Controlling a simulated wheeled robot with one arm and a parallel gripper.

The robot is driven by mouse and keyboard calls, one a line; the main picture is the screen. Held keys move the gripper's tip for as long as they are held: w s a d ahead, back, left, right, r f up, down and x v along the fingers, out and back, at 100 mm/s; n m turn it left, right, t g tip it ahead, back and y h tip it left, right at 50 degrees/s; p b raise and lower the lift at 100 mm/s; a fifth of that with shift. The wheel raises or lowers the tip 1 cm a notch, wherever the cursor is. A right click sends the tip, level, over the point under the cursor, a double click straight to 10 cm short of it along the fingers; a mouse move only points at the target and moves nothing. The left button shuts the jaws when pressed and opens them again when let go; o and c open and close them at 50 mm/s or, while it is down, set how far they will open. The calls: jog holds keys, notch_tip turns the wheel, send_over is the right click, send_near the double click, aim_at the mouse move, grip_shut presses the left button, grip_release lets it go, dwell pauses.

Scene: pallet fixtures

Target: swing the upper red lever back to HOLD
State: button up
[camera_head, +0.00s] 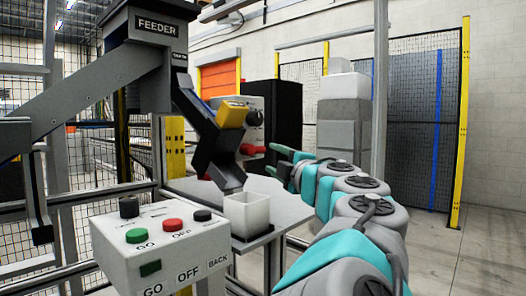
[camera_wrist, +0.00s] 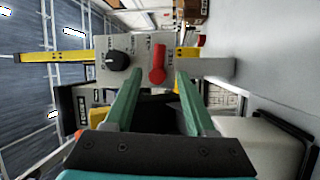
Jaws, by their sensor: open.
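The upper red lever (camera_head: 252,150) sticks out from the right side of a grey control box behind the feeder chute in the head view. A red lever (camera_wrist: 157,65) also shows in the wrist view, on a grey panel beside a black knob (camera_wrist: 118,60). My gripper (camera_head: 270,160) is open, with its green fingertips close to the right of the upper lever. In the wrist view, the lever appears between the two fingers of my gripper (camera_wrist: 159,75), without clear contact. The panel lettering is too small to read, so HOLD cannot be made out.
A second red part (camera_head: 206,177) shows lower, left of the dark chute (camera_head: 215,145). A white bin (camera_head: 248,214) stands under the chute. A button box (camera_head: 160,245) is in front. A yellow block (camera_head: 232,114) sits on the chute. Open floor lies at right.

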aim_at(260, 151)
jog(key=shift+p+x, duration=0.4)
jog(key=shift+x, duration=3.4)
jog(key=shift+r, duration=0.1)
jog(key=shift+c, duration=0.3)
grip_shut()
